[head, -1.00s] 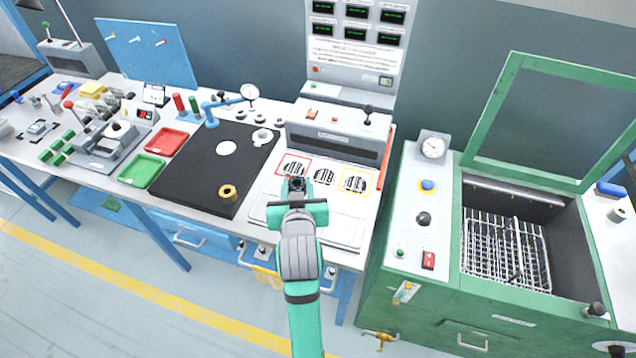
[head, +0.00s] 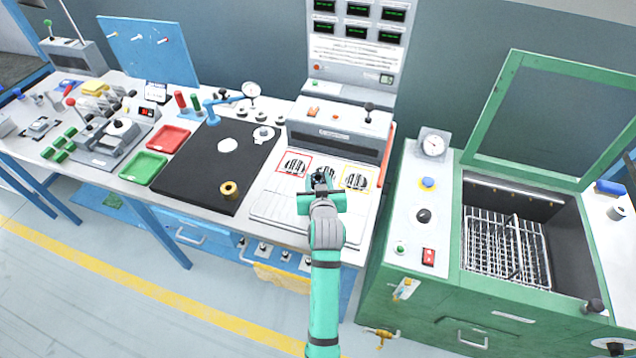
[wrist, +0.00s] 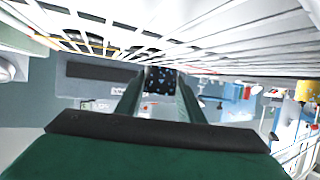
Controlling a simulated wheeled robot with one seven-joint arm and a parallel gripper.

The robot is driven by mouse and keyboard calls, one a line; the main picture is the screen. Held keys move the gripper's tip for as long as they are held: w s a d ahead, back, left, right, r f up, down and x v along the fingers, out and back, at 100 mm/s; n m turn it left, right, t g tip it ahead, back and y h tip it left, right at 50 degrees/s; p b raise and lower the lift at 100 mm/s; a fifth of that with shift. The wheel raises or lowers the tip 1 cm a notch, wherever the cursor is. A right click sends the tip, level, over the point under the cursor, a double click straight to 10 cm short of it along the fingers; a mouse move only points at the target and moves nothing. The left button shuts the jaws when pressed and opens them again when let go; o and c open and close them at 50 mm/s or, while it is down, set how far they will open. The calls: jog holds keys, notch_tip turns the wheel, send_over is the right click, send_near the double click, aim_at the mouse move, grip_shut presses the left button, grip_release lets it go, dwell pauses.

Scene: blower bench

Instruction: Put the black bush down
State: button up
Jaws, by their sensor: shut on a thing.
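My gripper (head: 319,185) is over the pale bench panel, in front of the middle of three slotted spots. Its fingers also show in the wrist view (wrist: 160,95), shut on a small dark piece, the black bush (wrist: 160,80). In the head view the bush is a dark bit at the fingertips, mostly hidden by the gripper. The middle slotted spot is largely covered by my gripper. I cannot tell how high above the panel the bush is.
A red-framed slotted spot (head: 293,165) lies to the left and a yellow-framed one (head: 356,178) to the right. A grey instrument box (head: 335,140) stands behind. A brass ring (head: 229,190) sits on the black mat (head: 195,175). A green tank (head: 470,315) stands right.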

jog(key=shift+f, duration=0.65)
jog(key=o, duration=1.2)
jog(key=shift+f, duration=0.15)
jog(key=shift+o, duration=0.2)
jog(key=v, duration=1.2)
jog(key=shift+a, duration=0.1)
